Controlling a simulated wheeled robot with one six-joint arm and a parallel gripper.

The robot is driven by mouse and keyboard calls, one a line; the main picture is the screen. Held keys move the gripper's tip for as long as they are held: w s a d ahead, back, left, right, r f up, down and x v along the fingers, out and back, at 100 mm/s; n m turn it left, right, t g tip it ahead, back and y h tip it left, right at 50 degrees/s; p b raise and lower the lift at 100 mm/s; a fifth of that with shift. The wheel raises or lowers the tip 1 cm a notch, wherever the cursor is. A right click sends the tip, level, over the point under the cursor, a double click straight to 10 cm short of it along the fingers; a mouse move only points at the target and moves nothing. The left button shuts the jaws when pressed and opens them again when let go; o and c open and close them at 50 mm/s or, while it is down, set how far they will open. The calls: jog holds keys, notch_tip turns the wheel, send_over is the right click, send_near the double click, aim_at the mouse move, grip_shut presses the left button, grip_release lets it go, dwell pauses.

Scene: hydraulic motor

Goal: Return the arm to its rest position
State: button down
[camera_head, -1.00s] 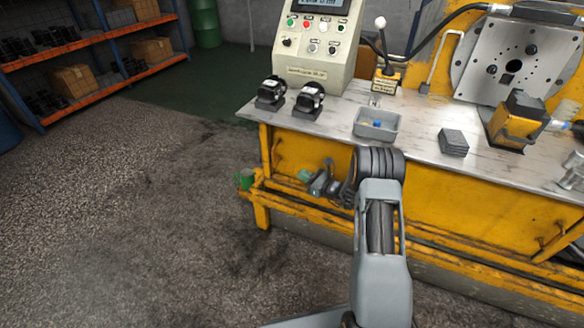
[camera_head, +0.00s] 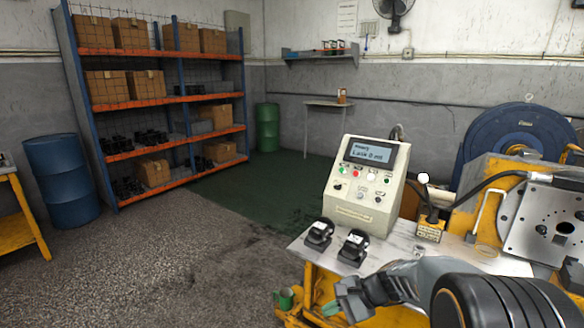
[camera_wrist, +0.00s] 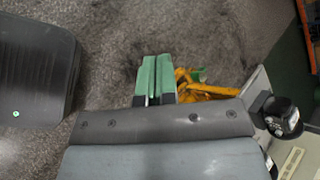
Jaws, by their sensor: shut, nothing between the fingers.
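My gripper (camera_head: 345,303) is in front of the bench at the lower right of the head view. In the wrist view its two green fingers (camera_wrist: 156,75) lie side by side, shut with nothing between them, over the concrete floor. My grey arm is folded close to the head camera, with a large dark joint at the bottom right. It hides part of the bench top.
The bench (camera_head: 315,252) carries two black motors (camera_head: 354,247), a control box (camera_head: 366,185) and a lever with a white knob (camera_head: 430,215). A shelf rack (camera_head: 180,90) and a blue drum (camera_head: 60,180) stand at left. The floor between is clear.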

jog(key=s+d+r+n+h+p, duration=0.2)
jog(key=s+r+n+h+p, duration=0.1)
jog(key=r, duration=0.4)
jog(key=s+d+r+n+t+h+p, duration=0.1)
jog(key=s+d+r+n+h+p, duration=0.1)
jog(key=s+r+p, duration=0.4)
jog(key=s+d+r+n+t+h+p, duration=0.1)
jog(key=s+r+n+h+p, duration=0.3)
jog(key=r, duration=0.5)
jog(key=shift+s+d+n+h+p, duration=0.4)
jog(key=shift+d+n+h, duration=0.2)
jog(key=shift+d+n, duration=0.45)
jog(key=shift+a, duration=0.1)
